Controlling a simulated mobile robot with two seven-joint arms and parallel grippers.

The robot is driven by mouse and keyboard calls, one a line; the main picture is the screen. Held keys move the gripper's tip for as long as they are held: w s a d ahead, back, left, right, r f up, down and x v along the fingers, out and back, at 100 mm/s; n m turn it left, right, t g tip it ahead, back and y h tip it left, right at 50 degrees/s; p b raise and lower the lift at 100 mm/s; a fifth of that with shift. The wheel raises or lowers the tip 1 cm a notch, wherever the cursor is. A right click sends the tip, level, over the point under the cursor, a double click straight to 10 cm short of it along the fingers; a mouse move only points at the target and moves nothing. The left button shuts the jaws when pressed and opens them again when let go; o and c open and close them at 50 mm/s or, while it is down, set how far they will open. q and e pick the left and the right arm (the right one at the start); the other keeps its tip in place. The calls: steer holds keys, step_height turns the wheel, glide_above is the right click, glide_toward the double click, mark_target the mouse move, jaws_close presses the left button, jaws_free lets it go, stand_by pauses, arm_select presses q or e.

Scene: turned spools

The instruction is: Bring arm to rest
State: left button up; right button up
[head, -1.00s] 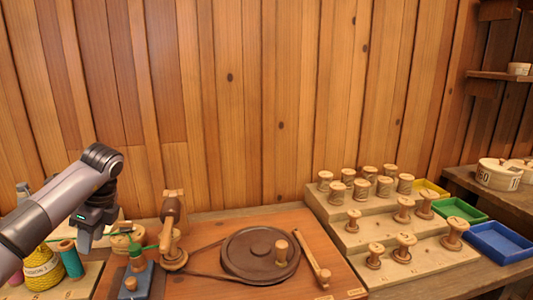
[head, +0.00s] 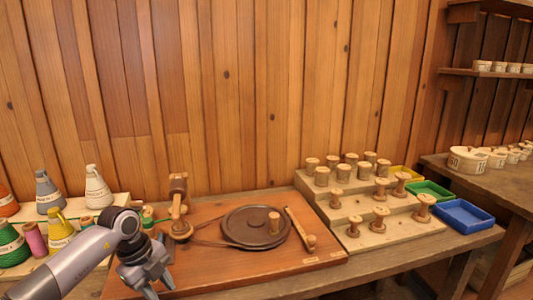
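My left arm comes in from the lower left. My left gripper (head: 147,279) hangs low over the front left edge of the winding board, pointing down. Its fingers look spread apart with nothing visible between them. The winding board (head: 235,267) carries a dark round wheel (head: 240,228) with a wooden knob, a wooden lever (head: 301,230) and an upright wooden post (head: 179,195). Part of the board's left side is hidden behind my arm. My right gripper is not in view.
Cones of thread, including a white cone (head: 97,188) and a grey cone (head: 47,191), stand at the left. A stepped rack (head: 330,219) of wooden spools stands right of the board. Yellow, green (head: 431,191) and blue (head: 463,216) trays lie beyond it. A plank wall closes the back.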

arm_select(q)
steer(key=s+d+r+n+t+h, duration=0.1)
steer(key=s+d+t+h, duration=0.35)
steer(key=d+h, duration=0.4)
steer(key=s+d+r+n+t+h, duration=0.1)
steer(key=s+d+n+t+h, duration=0.15)
steer(key=s+d+h, duration=0.6)
steer(key=s+a+f+n+t+y+p, duration=0.1)
steer(key=a+f+n+t+y, duration=0.7)
steer(key=n+y, duration=0.6)
steer(key=s+a+f+n+g+y, duration=0.3)
steer(key=s+f+g, duration=0.2)
steer(key=s+f, duration=0.3)
steer(key=s, duration=0.3)
steer(key=shift+s+f+n+p, duration=0.2)
steer(key=shift+f+n+p, duration=0.1)
steer(key=shift+n+p, duration=0.05)
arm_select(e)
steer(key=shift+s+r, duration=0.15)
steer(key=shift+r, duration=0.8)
arm_select(q)
steer(key=shift+a, duration=0.1)
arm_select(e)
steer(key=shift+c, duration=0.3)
